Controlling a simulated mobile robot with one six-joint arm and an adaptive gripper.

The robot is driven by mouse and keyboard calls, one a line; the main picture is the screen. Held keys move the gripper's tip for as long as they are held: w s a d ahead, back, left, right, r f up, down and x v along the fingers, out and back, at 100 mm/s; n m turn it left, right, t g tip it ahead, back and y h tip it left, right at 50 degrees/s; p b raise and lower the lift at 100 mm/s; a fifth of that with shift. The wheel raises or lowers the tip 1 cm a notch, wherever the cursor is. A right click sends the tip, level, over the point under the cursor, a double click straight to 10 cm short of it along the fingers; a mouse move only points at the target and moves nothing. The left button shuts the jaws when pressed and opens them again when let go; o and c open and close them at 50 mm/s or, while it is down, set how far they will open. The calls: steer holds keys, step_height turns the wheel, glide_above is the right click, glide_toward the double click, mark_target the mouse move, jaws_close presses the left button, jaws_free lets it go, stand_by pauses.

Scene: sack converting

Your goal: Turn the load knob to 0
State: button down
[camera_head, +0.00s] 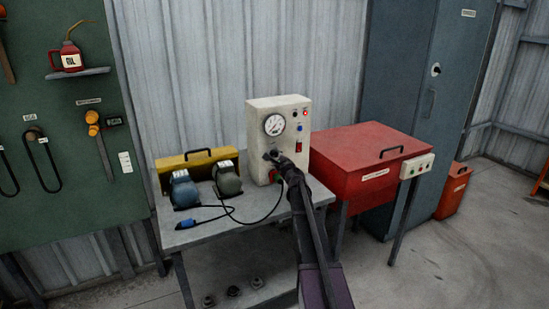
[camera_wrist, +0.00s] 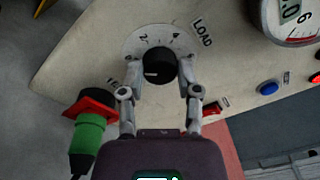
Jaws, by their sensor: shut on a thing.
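The load knob (camera_wrist: 158,66) is a round black knob with a pale pointer line, on a white dial plate marked LOAD on the cream test box (camera_head: 262,113). In the wrist view my gripper (camera_wrist: 162,72) has one finger on each side of the knob and is shut on it. The pointer line is at the knob's left side in that view; I cannot read which number it meets. In the head view my gripper (camera_head: 272,155) reaches the lower front of the box and hides the knob.
A gauge (camera_head: 274,125) sits above on the box. A green plug (camera_wrist: 88,135) in a red socket is close by the fingers, with a red switch (camera_wrist: 211,108) opposite. Motors (camera_head: 184,190) and cable lie on the bench (camera_head: 190,236). A red chest (camera_head: 365,150) stands right.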

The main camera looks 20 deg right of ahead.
steer(key=shift+w, duration=0.1)
steer(key=shift+c, duration=1.5)
jaws_free()
steer(key=s, duration=1.2)
steer(key=shift+a, duration=0.25)
